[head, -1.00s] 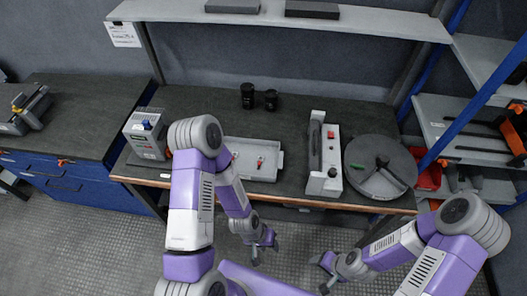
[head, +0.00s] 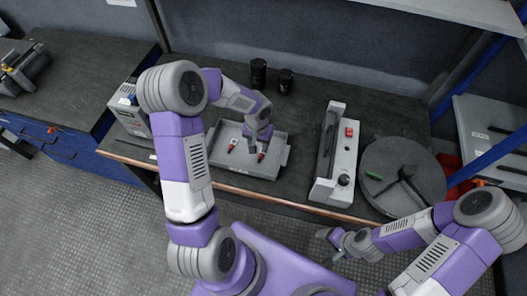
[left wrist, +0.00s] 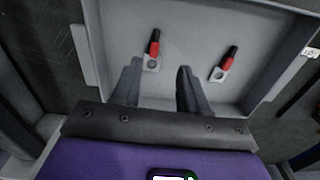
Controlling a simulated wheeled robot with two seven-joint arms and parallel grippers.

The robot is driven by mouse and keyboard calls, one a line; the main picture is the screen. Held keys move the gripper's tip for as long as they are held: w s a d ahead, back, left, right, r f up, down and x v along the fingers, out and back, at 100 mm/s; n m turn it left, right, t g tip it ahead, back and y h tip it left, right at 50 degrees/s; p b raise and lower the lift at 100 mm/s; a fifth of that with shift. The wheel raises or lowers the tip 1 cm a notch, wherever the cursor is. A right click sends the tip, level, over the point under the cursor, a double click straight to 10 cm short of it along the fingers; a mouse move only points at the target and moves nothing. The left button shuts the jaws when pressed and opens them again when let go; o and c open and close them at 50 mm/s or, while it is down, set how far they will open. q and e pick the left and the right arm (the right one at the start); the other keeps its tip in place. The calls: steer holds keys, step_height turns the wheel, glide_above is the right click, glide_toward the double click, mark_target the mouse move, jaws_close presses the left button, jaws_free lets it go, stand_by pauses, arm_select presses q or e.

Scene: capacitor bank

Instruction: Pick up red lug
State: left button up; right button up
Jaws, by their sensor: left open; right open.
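Two red lugs with dark tips and pale metal tabs lie apart in a shallow grey tray (head: 277,163). The left one (head: 233,144) also shows in the left wrist view (left wrist: 155,47); the right one (head: 262,153) shows there too (left wrist: 219,70). My left gripper (head: 257,147) is over the tray, open and empty. In the left wrist view its fingers (left wrist: 158,76) point into the tray, with the left lug ahead of the gap between them and the right lug outside to the right. My right gripper (head: 328,244) is open, in front of the bench, away from the tray.
Two black cylinders (head: 286,80) stand behind the tray. A grey device with a red button (head: 349,131) stands to its right, then a round dark plate (head: 375,158) with tools. A boxy grey unit (head: 130,110) stands at the left.

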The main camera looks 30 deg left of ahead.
mark_target(260, 156)
arm_select(q)
steer(key=f, duration=0.2)
steer(key=f+b, duration=0.1)
steer(key=f, duration=0.2)
steer(key=shift+d+f+b, duration=0.3)
steer(key=shift+d+f, duration=0.1)
steer(key=shift+r, duration=0.1)
jaws_close()
